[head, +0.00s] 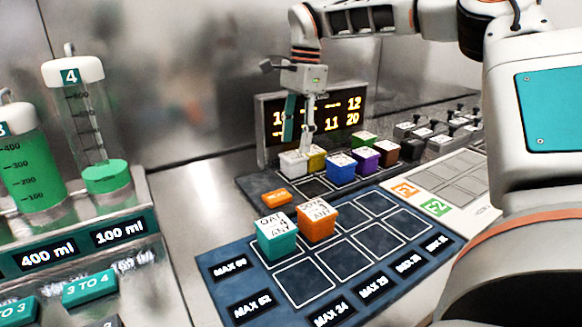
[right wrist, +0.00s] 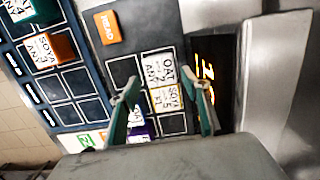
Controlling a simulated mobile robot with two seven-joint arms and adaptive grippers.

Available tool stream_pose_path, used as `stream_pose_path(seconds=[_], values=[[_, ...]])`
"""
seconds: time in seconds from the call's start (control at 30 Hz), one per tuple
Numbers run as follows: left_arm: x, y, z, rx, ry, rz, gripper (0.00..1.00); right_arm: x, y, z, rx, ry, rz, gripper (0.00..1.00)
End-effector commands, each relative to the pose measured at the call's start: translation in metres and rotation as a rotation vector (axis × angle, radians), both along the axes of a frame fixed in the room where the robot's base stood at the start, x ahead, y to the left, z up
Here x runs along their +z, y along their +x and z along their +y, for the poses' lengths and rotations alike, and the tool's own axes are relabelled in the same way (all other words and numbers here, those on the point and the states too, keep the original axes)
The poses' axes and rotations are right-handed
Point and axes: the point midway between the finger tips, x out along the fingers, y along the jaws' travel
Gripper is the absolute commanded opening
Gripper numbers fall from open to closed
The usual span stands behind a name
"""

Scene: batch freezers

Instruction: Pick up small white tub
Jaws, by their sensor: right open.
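The small white tub (head: 293,163) stands on the dark mat at the left end of a group of coloured tubs in the head view. In the right wrist view its lid (right wrist: 159,66), marked OAT, lies between and just past the fingertips. My right gripper (head: 299,142) points down over the white tub in the head view, its fingers apart. The right wrist view shows the same open gripper (right wrist: 159,76) with nothing held. I cannot tell whether a finger touches the tub. My left gripper is not in view.
The yellow tub (head: 316,160) stands close beside the white one, with blue (head: 341,168), purple (head: 366,159), green and brown tubs beyond. A lit display (head: 268,128) stands close behind. Teal (head: 276,238) and orange (head: 316,222) tubs sit on the blue grid mat (head: 232,268).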

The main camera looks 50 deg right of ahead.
Motion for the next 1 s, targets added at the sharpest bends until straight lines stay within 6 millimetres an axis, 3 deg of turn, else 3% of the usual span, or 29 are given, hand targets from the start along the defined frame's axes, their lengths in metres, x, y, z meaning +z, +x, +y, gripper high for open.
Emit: stream_pose_path(seconds=[0.27, 0.57, 0.8, 0.83, 0.93, 1.0], values=[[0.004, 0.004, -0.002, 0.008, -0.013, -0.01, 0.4, -0.016, 0.0, 0.002, 0.0, 0.001, 0.001, 0.47], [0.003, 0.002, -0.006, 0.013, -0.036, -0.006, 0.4, -0.056, 0.002, 0.007, 0.0, 0.002, 0.003, 0.47], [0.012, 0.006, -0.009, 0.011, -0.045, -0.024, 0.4, -0.056, 0.002, 0.007, -0.001, 0.0, -0.002, 0.47], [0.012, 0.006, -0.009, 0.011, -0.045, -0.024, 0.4, -0.056, 0.002, 0.007, -0.001, 0.0, -0.002, 0.45], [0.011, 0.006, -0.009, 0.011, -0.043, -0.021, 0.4, -0.056, 0.002, 0.007, -0.001, 0.001, -0.001, 0.19], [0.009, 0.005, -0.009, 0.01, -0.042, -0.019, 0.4, -0.057, 0.002, 0.007, -0.001, 0.0, -0.001, 0.14]])
